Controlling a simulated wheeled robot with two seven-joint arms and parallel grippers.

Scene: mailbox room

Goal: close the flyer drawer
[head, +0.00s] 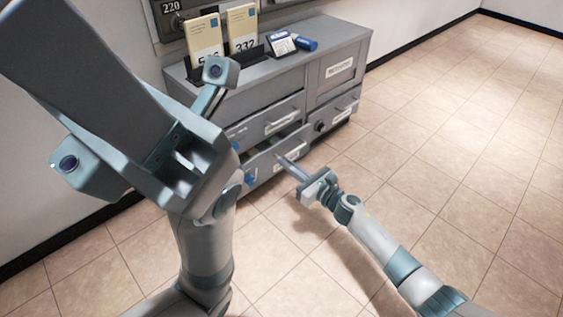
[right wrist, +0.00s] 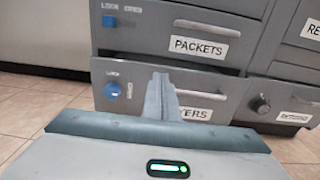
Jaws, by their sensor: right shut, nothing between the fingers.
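The flyer drawer (head: 278,160) is the lower left drawer of the grey cabinet and stands partly open, with a dark gap above its front. In the right wrist view its front (right wrist: 135,93) has a blue lock knob and a label partly hidden by my fingers, reading "YERS". My right gripper (head: 285,162) is shut and empty, its fingertips at the drawer front near the handle; contact is unclear. The fingers (right wrist: 161,88) also show in the right wrist view. My left gripper (head: 70,65) looms close to the head camera, its tips cut off.
The packets drawer (right wrist: 180,35) above looks closed. A lower right compartment with a black knob (right wrist: 262,103) sits beside the flyer drawer. The tiled floor at right is clear.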

